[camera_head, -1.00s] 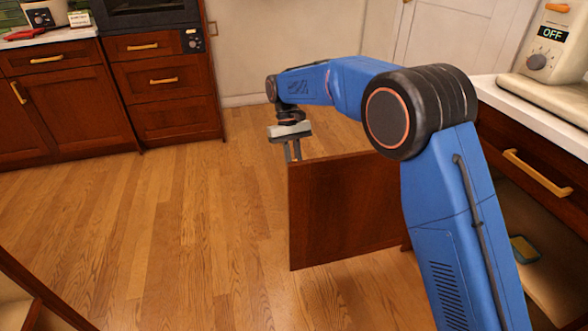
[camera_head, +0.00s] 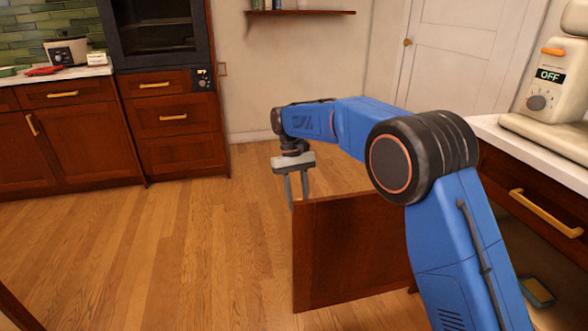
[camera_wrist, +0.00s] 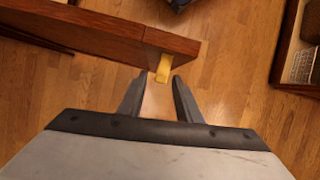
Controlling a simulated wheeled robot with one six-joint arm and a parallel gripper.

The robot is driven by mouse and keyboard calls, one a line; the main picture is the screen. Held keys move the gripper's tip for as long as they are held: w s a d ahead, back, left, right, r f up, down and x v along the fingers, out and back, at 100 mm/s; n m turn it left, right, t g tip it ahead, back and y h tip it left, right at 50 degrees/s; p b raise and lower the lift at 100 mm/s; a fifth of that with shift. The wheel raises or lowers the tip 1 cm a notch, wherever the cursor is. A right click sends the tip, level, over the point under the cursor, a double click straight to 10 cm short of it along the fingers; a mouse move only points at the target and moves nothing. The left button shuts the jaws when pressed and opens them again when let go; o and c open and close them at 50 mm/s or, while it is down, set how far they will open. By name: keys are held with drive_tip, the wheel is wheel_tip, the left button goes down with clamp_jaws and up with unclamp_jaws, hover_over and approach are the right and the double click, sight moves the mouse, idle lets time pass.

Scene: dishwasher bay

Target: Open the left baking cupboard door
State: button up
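A dark red-brown cupboard door (camera_head: 350,245) stands swung out from the counter on the right. Its open cupboard shows behind my arm. In the wrist view the door (camera_wrist: 95,32) is seen from above, edge on, with a gold handle (camera_wrist: 164,68) near its free end. My gripper (camera_head: 296,203) is at the top free corner of the door. In the wrist view my gripper (camera_wrist: 159,78) has its fingers apart, with the handle at or just beyond the gap between the tips. I cannot tell whether they touch it.
The right counter (camera_head: 497,130) carries a cream appliance (camera_head: 552,95) reading OFF. A drawer with a gold handle (camera_head: 545,212) is below it, and a sponge (camera_head: 537,291) lies lower. Dark cabinets (camera_head: 80,140) line the far left. The wooden floor (camera_head: 190,245) between is clear.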

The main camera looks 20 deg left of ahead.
drive_tip(key=v, duration=1.5)
